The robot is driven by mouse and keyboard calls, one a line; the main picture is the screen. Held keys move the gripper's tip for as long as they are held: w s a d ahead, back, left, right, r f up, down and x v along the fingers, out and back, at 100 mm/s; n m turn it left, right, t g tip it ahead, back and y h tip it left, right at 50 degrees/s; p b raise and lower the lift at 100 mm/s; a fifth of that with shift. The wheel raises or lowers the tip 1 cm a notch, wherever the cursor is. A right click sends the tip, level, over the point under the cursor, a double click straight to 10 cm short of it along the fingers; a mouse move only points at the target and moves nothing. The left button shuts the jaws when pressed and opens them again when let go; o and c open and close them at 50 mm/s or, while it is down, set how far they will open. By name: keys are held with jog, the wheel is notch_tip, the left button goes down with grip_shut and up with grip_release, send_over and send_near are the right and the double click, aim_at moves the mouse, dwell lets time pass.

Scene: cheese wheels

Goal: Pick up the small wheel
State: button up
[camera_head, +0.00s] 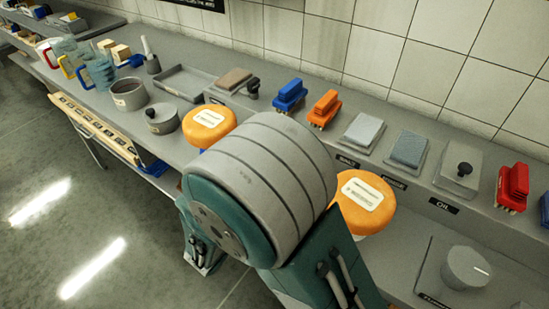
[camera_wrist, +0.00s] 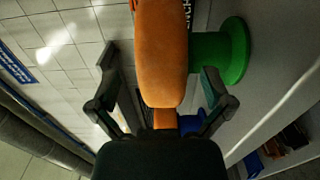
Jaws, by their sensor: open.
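Two orange wheels with white labels show in the head view: one at the left (camera_head: 209,122) on a blue support, and one at the right (camera_head: 364,203), partly hidden behind my arm. I cannot tell from size which is the small one. In the wrist view, an orange wheel (camera_wrist: 160,48) stands close, seen edge-on. My gripper (camera_wrist: 160,72) is open, with one finger on each side of this wheel's lower part. Whether a finger touches it is unclear. My arm hides the gripper in the head view.
A green flanged stand (camera_wrist: 233,52) is right beside the wheel in the wrist view. Tiled wall stands behind.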

jog(key=x, duration=0.5)
jog(key=shift+w+a+f, duration=0.1)
jog(key=shift+a+f, duration=0.05)
jog(key=shift+a, duration=0.1)
jog(key=c, duration=1.2)
jog(key=shift+o, duration=0.2)
jog(key=shift+r, duration=0.4)
notch_tip(320, 180, up, 2)
jog(key=shift+r, duration=0.2)
jog(key=s+d+r, duration=0.2)
jog(key=s+r, duration=0.8)
jog(key=s, duration=0.3)
jog(key=shift+s, duration=0.35)
